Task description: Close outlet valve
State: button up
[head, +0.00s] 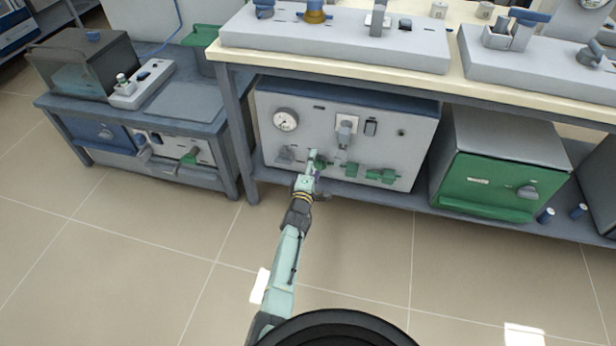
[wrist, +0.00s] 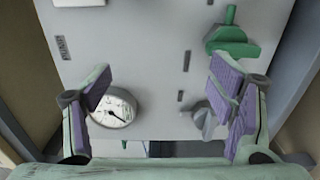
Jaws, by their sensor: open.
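The panel (head: 325,102) of a grey unit under the bench carries several green valve handles and a grey knob. One green handle (head: 352,170) and another green handle (head: 381,176) sit low on the panel, right of my gripper (head: 313,172). A further green handle shows near my right finger in the wrist view (wrist: 231,40); my gripper partly covers that area in the head view. I cannot tell which handle is the outlet valve. My gripper (wrist: 157,88) is open and empty, facing the panel, apart from the handles as far as I see.
A round gauge (head: 286,119) and a grey knob (head: 285,154) are on the panel's left. A green-fronted furnace (head: 490,185) stands right. The bench top (head: 237,52) overhangs the unit. A low table (head: 215,125) stands left. The floor in front is clear.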

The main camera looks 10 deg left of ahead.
jog(key=s+p, duration=0.7)
jog(key=p, duration=0.1)
dwell(0.6)
jog(key=shift+p, duration=0.3)
dwell(0.3)
dwell(0.3)
